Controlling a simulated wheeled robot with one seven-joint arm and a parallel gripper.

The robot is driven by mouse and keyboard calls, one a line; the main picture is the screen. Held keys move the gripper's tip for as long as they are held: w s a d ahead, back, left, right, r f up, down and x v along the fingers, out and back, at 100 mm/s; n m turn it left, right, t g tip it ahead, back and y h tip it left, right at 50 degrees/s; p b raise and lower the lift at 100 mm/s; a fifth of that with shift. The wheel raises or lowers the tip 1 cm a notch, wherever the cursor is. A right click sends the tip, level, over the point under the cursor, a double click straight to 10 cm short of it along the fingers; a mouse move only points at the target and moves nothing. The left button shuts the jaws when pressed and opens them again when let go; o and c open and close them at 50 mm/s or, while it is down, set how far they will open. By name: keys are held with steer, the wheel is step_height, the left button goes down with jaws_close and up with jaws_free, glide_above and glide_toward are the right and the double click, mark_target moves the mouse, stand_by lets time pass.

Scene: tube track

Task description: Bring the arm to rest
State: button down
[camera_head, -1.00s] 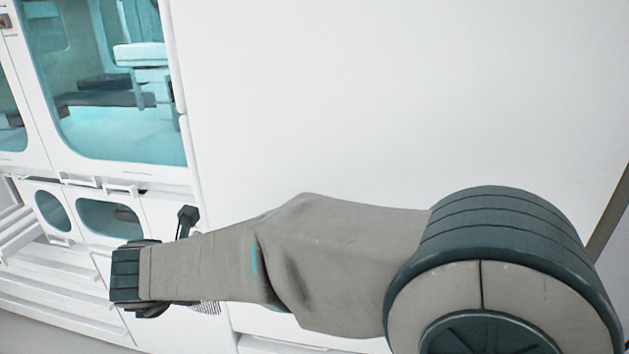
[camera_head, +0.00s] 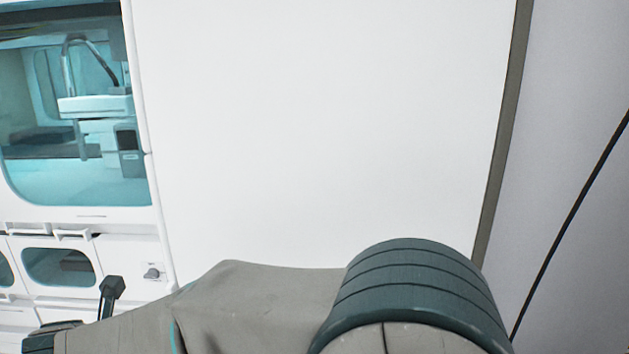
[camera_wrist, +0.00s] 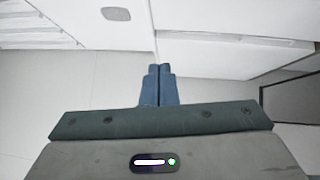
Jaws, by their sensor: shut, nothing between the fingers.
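My gripper (camera_wrist: 159,70) shows in the wrist view. Its two blue fingers are together with no gap and nothing between them. Beyond the fingertips are only pale wall or floor surfaces, and nothing touches them. In the head view my grey and dark green arm stretches along the bottom edge, from the right of centre to the lower left.
A white cabinet (camera_head: 75,213) with teal windows (camera_head: 80,180) stands at the left, with equipment behind the glass. A broad blank white panel (camera_head: 320,120) fills the middle. A grey-brown post (camera_head: 505,130) and a grey wall (camera_head: 560,150) are at the right.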

steer(key=w+d+r+n+t+y, duration=0.3)
steer(key=w+d+r+n+y, duration=0.15)
steer(key=w+r+n, duration=0.4)
steer(key=w+d+r+n+g+y, duration=0.1)
steer(key=w+d+n+y, duration=0.1)
steer(key=d+n, duration=0.85)
steer(key=s+d+f+n+g+h, duration=0.2)
steer(key=s+d+f+n, duration=0.2)
steer(key=d, duration=0.5)
steer(key=s+d+f+n+g+h, duration=0.3)
steer(key=s+d+n, duration=0.3)
steer(key=d, duration=0.4)
steer(key=s+d+f+n+g+h, duration=0.2)
steer(key=s+d+f+n, duration=0.2)
steer(key=s+d, duration=0.3)
steer(key=shift+s+d+f+n+h, duration=0.15)
steer(key=shift+d+f+n+h, duration=0.35)
steer(key=shift+d, duration=0.75)
steer(key=shift+r, duration=0.1)
